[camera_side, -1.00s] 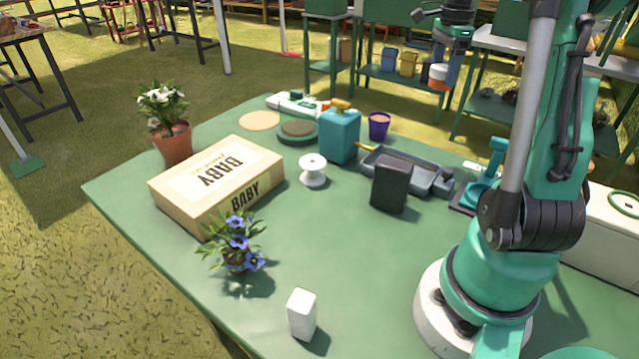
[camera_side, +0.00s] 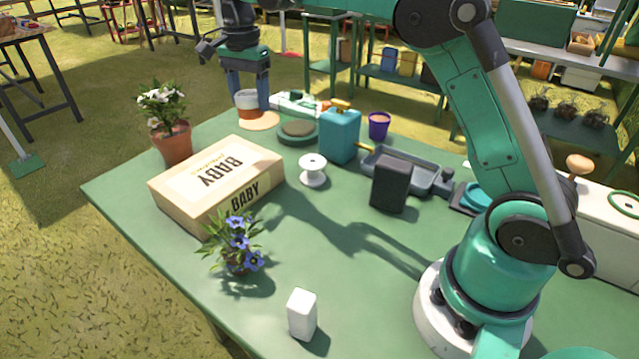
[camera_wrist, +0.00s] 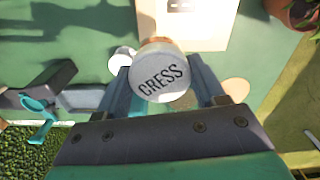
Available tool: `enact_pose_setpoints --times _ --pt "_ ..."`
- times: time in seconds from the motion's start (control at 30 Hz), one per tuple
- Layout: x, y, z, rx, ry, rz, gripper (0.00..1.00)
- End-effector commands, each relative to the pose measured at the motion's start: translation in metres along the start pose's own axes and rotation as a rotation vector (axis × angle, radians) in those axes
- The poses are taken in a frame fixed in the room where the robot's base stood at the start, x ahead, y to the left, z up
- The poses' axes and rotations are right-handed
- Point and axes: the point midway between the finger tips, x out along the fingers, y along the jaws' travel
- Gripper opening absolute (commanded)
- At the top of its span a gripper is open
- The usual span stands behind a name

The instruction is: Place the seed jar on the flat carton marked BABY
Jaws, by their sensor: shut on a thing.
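The seed jar (camera_side: 246,102) has a white lid and an orange-brown body. In the wrist view its round lid, marked CRESS (camera_wrist: 163,78), sits between the two fingers. My gripper (camera_side: 248,92) is shut on the jar and holds it upright in the air, over the back of the table in the side view. The flat carton marked BABY (camera_side: 262,160) is a tan box lying on the table, nearer the camera than the jar. Its top is bare. In the wrist view part of the carton (camera_wrist: 232,22) shows beyond the jar.
A potted white flower (camera_side: 172,140) stands behind the carton, and a blue-flowered plant (camera_side: 238,245) stands at its front corner. A white spool (camera_side: 313,172), a teal canister (camera_side: 340,136) and a black block (camera_side: 390,184) stand to the right.

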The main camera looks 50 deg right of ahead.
Motion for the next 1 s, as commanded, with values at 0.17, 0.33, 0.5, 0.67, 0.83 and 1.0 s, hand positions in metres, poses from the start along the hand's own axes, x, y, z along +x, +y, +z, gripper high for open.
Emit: enact_pose_setpoints --times 0.17,0.33,0.5,0.67,0.83,1.0 --pt "0.008 -0.018 0.052 -0.125 0.0 0.0 0.11" --pt "0.023 -0.022 0.067 -0.161 0.0 0.0 0.11" --pt "0.048 -0.022 0.067 -0.161 0.0 0.0 0.11" --pt "0.066 -0.022 0.067 -0.16 0.0 0.0 0.11" --pt "0.088 -0.022 0.067 -0.159 0.0 0.0 0.11" --pt "0.091 -0.022 0.067 -0.159 0.0 0.0 0.11"
